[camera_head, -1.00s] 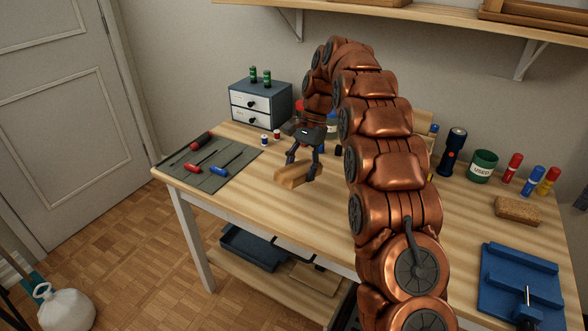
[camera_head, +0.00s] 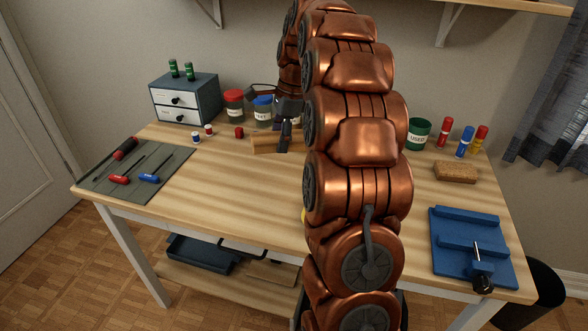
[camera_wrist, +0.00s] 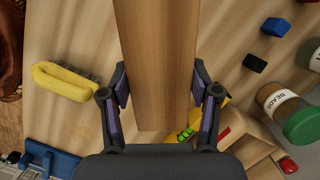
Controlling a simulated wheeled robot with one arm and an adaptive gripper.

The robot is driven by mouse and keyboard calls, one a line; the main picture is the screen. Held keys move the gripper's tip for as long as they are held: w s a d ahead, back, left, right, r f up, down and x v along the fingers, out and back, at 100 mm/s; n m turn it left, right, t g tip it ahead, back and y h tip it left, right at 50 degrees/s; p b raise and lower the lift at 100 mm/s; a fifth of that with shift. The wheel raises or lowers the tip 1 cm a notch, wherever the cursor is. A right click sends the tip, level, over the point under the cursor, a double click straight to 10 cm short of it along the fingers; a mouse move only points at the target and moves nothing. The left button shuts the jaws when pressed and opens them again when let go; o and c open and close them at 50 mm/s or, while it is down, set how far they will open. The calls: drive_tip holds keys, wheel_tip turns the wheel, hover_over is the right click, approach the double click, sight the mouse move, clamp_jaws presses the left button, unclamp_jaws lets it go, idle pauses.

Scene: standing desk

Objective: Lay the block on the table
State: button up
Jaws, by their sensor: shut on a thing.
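The block (camera_head: 266,142) is a long plain wooden piece. In the head view it lies level towards the back middle of the table (camera_head: 235,195), its right part hidden behind my arm. In the wrist view the block (camera_wrist: 155,50) runs lengthwise between my fingers. My gripper (camera_wrist: 158,88) is shut on it, one finger against each long side. In the head view my gripper (camera_head: 285,138) points down over the block. The table surface lies beyond the block in the wrist view; I cannot tell how large the gap under it is.
Jars with red (camera_head: 233,105) and blue (camera_head: 262,108) lids stand behind the block, with a small red cube (camera_head: 239,132) to its left. A yellow-handled brush (camera_wrist: 65,80) lies beside it in the wrist view. The table's front left middle is clear.

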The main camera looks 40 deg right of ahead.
drive_tip(key=s+d+m+h+b, duration=0.1)
drive_tip(key=s+d+m+h, duration=0.1)
drive_tip(key=s+d+m, duration=0.55)
drive_tip(key=shift+n+y, duration=0.3)
drive_tip(key=shift+n, duration=0.35)
drive_tip(key=f, duration=0.3)
drive_tip(key=s+d+f, duration=0.1)
drive_tip(key=f, duration=0.2)
drive_tip(key=s+f+b, duration=0.1)
drive_tip(key=f, duration=0.2)
drive_tip(key=shift+d+f, duration=0.15)
drive_tip(key=shift+d, duration=0.05)
drive_tip(key=shift+f, duration=0.15)
drive_tip(key=o, duration=1.3)
drive_tip(key=shift+c, duration=0.2)
drive_tip(key=shift+w, duration=0.1)
wheel_tip(320, 180, up, 12)
drive_tip(key=s+p, duration=0.1)
drive_tip(key=shift+s+d, duration=0.15)
drive_tip(key=shift+d, duration=0.3)
